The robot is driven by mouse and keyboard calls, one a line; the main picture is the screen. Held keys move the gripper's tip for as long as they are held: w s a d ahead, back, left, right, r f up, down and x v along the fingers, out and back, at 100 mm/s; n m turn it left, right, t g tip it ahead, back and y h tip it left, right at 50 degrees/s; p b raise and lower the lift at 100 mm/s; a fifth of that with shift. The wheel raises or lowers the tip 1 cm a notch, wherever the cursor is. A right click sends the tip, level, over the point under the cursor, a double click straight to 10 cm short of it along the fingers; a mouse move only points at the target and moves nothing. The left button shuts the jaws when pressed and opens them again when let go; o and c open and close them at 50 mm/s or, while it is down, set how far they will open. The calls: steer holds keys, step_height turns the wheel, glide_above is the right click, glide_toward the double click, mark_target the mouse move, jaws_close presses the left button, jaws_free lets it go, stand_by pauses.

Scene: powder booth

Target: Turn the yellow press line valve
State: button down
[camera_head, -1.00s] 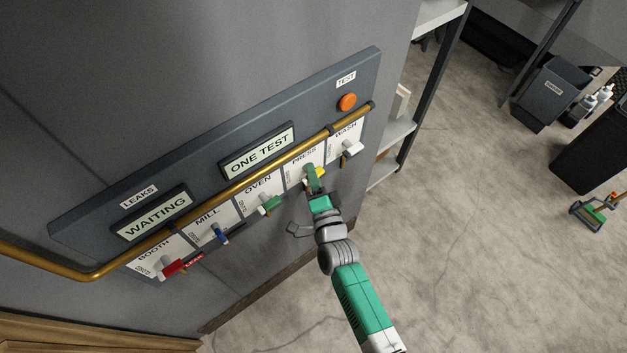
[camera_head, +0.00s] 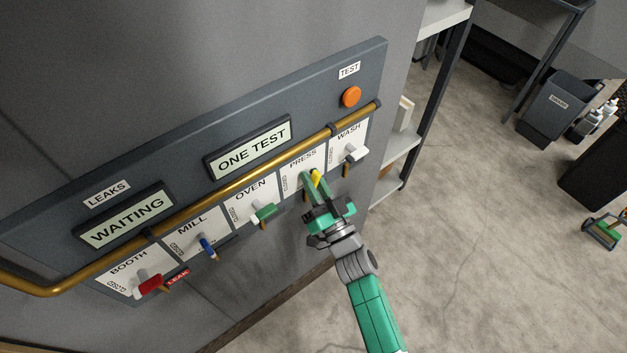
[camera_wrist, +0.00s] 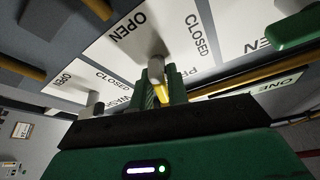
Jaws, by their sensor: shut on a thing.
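The yellow press valve handle (camera_head: 316,178) sits under the PRESS label on the wall panel (camera_head: 60,222). My gripper (camera_head: 312,184) is at it, with its green fingers shut on the handle. In the wrist view the yellow handle (camera_wrist: 163,93) shows between the two fingers (camera_wrist: 164,86), below a grey valve stem (camera_wrist: 155,66). The white plate behind it carries the words OPEN and CLOSED. Most of the handle is hidden by the fingers.
A white wash valve (camera_head: 357,154) is right of my gripper and a green oven valve (camera_head: 265,213) is left. Farther left are the blue mill valve (camera_head: 208,247) and red booth valve (camera_head: 150,285). A brass pipe (camera_head: 240,180) runs above them. An orange test button (camera_head: 351,97) is at upper right.

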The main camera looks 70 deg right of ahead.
steer(key=shift+n+t+y, duration=0.5)
steer(key=shift+n+y, duration=0.1)
steer(key=shift+n, duration=0.8)
steer(key=shift+n+t+y, duration=0.5)
steer(key=shift+n+y, duration=0.1)
steer(key=shift+n, duration=1.1)
steer(key=c, duration=1.5)
jaws_free()
steer(key=shift+s+a, duration=0.1)
steer(key=v, duration=0.7)
steer(key=shift+s+f, duration=0.2)
steer(key=shift+s, duration=0.05)
